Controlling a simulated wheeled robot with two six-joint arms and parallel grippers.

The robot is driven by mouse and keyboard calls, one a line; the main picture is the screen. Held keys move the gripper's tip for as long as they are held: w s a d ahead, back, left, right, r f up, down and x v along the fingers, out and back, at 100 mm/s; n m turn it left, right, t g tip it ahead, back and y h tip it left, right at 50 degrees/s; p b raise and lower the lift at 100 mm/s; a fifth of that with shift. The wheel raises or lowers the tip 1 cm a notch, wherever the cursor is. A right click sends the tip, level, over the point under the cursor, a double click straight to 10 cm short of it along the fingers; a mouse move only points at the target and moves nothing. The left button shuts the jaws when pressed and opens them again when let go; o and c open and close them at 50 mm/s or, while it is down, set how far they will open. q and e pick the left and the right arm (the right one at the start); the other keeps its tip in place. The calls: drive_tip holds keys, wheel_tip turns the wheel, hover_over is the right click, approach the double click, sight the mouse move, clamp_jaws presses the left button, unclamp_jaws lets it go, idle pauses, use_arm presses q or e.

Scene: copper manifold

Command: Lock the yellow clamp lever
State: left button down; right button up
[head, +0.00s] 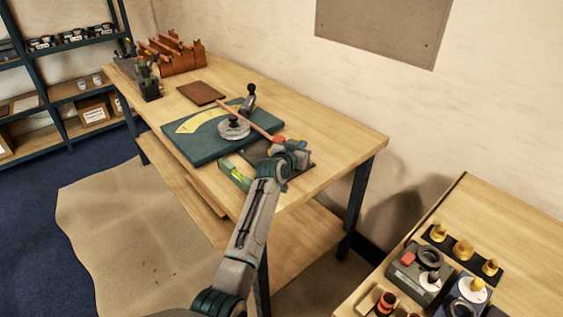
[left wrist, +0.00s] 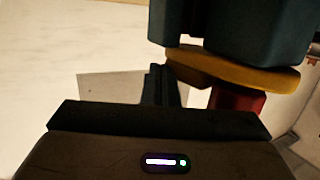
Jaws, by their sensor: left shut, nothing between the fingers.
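My left gripper (head: 297,147) is at the front right of the workbench, beside the end of a copper pipe (head: 250,117). It is shut and empty. A small red part (head: 278,140) shows just left of the gripper in the head view. In the left wrist view a flat yellow bar (left wrist: 235,72), which looks like the clamp lever, lies close to the gripper, between a dark blue block (left wrist: 232,28) and a red part (left wrist: 238,101). Whether the gripper touches the bar cannot be told. In the head view my wrist hides most of the clamp. My right gripper is not in view.
A green level (head: 234,174) lies near the front edge. A second table (head: 528,215) with fittings stands at right.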

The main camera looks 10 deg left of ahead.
use_arm(q)
drive_tip(key=shift+w+f, duration=0.1)
drive_tip(key=shift+w, duration=0.35)
drive_tip(key=shift+w+a+r+y, duration=0.1)
drive_tip(key=shift+w+r+y, duration=0.1)
drive_tip(key=shift+y, duration=0.1)
drive_tip(key=shift+w+a+n+y+p, duration=0.15)
drive_tip(key=shift+n+y+p, duration=0.3)
drive_tip(key=shift+p, duration=0.5)
drive_tip(key=shift+w+n+y+p, duration=0.1)
drive_tip(key=shift+n+y+p, duration=0.25)
drive_tip(key=shift+p, duration=0.2)
drive_tip(key=shift+f, duration=0.1)
